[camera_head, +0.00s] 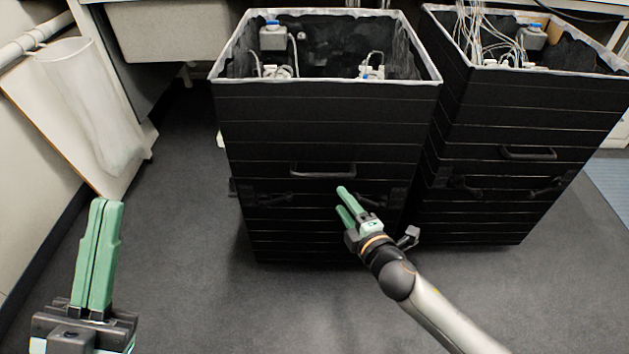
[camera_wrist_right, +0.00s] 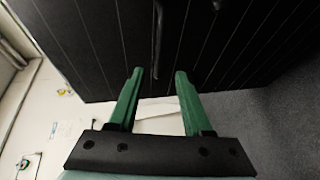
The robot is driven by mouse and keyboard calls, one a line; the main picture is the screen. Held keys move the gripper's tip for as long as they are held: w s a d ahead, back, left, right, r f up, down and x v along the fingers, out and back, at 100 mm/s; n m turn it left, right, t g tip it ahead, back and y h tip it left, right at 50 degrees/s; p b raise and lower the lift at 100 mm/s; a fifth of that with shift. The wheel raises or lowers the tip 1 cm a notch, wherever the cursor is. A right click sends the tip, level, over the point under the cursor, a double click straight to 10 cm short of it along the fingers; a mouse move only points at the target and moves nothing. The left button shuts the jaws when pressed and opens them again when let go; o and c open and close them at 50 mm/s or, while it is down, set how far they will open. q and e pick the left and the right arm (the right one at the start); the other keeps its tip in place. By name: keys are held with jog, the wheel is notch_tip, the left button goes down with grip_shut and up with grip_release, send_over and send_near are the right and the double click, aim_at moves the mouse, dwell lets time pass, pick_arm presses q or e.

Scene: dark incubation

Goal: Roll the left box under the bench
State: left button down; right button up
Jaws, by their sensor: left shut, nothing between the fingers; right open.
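The left box (camera_head: 300,125) is a tall black ribbed bin with an open top and a pale rim, holding cables and small devices. A handle (camera_head: 322,170) sits on its front face. My right gripper (camera_head: 342,200) is open and empty in front of that face, just below and right of the handle; I cannot tell whether it touches. In the right wrist view, the green fingers (camera_wrist_right: 157,75) are apart with the black box (camera_wrist_right: 100,30) beyond them. My left gripper (camera_head: 106,203) is shut and empty at the lower left, away from the box. The bench (camera_head: 165,30) shows at the back.
A second black box (camera_head: 510,130) stands close on the right, with cables in it. A clear cylinder (camera_head: 85,105) and a pale board (camera_head: 125,170) lean at the left wall. Grey floor (camera_head: 190,240) is open left and in front of the boxes.

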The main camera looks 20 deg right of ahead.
aim_at(325, 177)
jog(key=shift+b+x, duration=2)
jog(key=shift+x, duration=4.15)
grip_shut()
